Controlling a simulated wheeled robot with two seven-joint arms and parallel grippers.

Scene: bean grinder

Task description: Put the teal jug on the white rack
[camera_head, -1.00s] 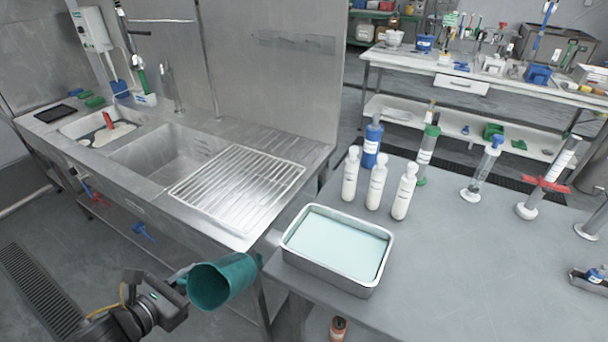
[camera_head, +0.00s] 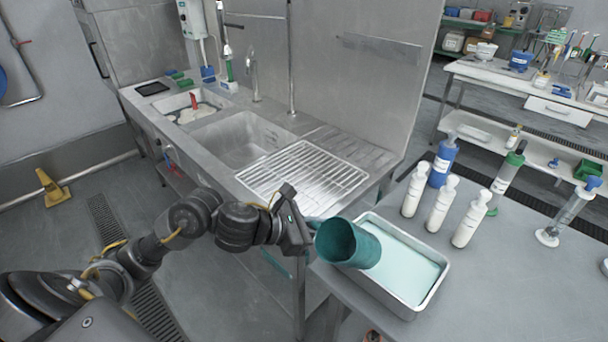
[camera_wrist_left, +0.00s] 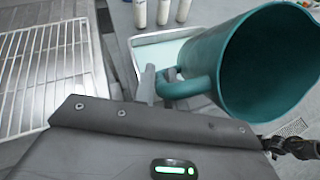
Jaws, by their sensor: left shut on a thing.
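The teal jug (camera_head: 347,243) is tilted, with its open mouth toward me, in front of the left end of a metal tray. My left gripper (camera_head: 308,230) is shut on the jug's handle. In the left wrist view the jug (camera_wrist_left: 262,62) fills the right side and the gripper fingers (camera_wrist_left: 160,84) are at its handle. The white rack (camera_head: 303,178) is a wire grid lying on the sink's drainboard, left of and behind the jug. It also shows at the left of the wrist view (camera_wrist_left: 42,70). My right gripper is not in view.
The metal tray (camera_head: 432,300) of pale liquid stands on the grey table (camera_head: 500,270). Several white bottles (camera_head: 437,205) and a blue bottle (camera_head: 444,160) stand behind it. A steel wall (camera_head: 345,75) rises behind the rack. The rack's surface is clear.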

